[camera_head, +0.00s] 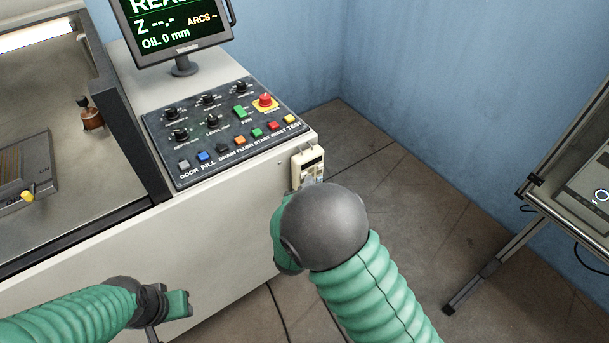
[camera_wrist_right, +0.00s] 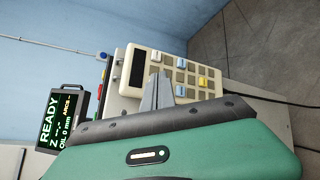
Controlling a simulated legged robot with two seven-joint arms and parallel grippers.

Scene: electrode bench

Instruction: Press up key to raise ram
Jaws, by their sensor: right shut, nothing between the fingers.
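A cream hand pendant (camera_head: 307,165) hangs on the front right corner of the machine's cabinet. In the right wrist view the pendant (camera_wrist_right: 145,60) shows a dark display and rows of keys: beige, pale blue and one yellow. I cannot read which is the up key. My right gripper (camera_wrist_right: 162,80) is shut and empty, its grey fingertips in front of the keypad, hiding some keys; I cannot tell whether they touch. In the head view my right wrist covers most of this gripper. My left gripper (camera_head: 178,303) is low at the left, away from the pendant; its jaw opening is unclear.
The control panel (camera_head: 225,130) has knobs, coloured buttons and a red emergency stop (camera_head: 265,102). A monitor (camera_head: 175,30) above it reads READY. A work tank (camera_head: 75,180) lies left. A framed stand (camera_head: 530,200) is right, with open floor between.

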